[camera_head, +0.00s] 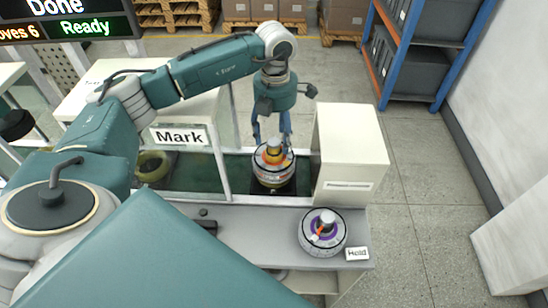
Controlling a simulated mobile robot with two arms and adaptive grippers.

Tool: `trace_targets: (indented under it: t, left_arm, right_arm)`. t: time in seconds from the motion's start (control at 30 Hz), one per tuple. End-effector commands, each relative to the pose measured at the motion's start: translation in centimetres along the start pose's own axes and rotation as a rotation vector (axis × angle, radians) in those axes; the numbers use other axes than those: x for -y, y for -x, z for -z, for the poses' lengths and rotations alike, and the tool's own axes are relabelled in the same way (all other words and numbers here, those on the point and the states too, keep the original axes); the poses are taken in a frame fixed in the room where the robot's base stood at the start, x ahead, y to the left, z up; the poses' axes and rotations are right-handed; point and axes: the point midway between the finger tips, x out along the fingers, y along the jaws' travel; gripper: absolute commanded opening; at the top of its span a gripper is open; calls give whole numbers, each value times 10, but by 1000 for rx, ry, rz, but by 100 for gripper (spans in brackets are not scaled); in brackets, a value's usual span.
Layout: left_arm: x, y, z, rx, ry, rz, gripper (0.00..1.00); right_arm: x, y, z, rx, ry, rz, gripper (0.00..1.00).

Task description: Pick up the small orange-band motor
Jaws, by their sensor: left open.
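A motor with an orange band (273,176) stands upright on the dark belt at the middle, beside the white box. It has a pale rim and a grey hub on top. My left gripper (271,138) points down just behind and above this motor, with its blue fingers apart and nothing visible between them. I cannot tell whether the fingertips touch the motor; its top hides part of them. My right gripper is not in view.
A motor with a purple ring (335,241) sits on the grey ledge by the "Held" label (357,254). A white box (349,160) stands close right of the orange-band motor.

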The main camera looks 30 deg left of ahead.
Motion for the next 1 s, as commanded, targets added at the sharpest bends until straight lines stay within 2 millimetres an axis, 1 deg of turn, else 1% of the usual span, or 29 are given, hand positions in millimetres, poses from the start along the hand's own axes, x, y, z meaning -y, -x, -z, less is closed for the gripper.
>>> trace_targets:
  t: [0.03,0.17,0.23,0.3,0.43,0.6,0.63,0.67,0.7,0.77,0.8,0.87,0.9,0.93,1.0]
  left_arm:
    - [0,-3,2,-6,0,1,59]
    - [1,-22,7,-9,0,1,59]
    - [2,-34,6,-6,-1,3,59]
    - [2,-42,5,-4,0,1,59]
    - [1,-49,5,-2,0,1,59]
    - [1,-49,5,-1,-1,0,59]
    - [1,-49,5,-1,-1,0,55]
    - [1,-49,5,-1,-1,1,49]
    - [1,-49,5,-1,-1,1,41]
    - [1,-49,5,-1,-1,1,29]
    - [1,-49,5,-1,-1,0,21]
    - [1,-49,5,-1,-1,0,10]
    - [1,-49,5,-1,0,0,2]
    - [1,-49,5,-1,0,0,0]
    - [1,-49,5,-1,0,0,0]
  right_arm:
    - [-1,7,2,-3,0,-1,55]
    - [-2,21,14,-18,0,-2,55]
    - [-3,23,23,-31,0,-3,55]
    - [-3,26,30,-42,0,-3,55]
    - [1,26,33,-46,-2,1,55]
    - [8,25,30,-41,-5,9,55]
    - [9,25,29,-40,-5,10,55]
    - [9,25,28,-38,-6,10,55]
    - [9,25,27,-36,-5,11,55]
    - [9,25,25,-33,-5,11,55]
    - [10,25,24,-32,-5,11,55]
    - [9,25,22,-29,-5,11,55]
    - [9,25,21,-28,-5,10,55]
    - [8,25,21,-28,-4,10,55]
    - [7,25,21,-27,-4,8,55]
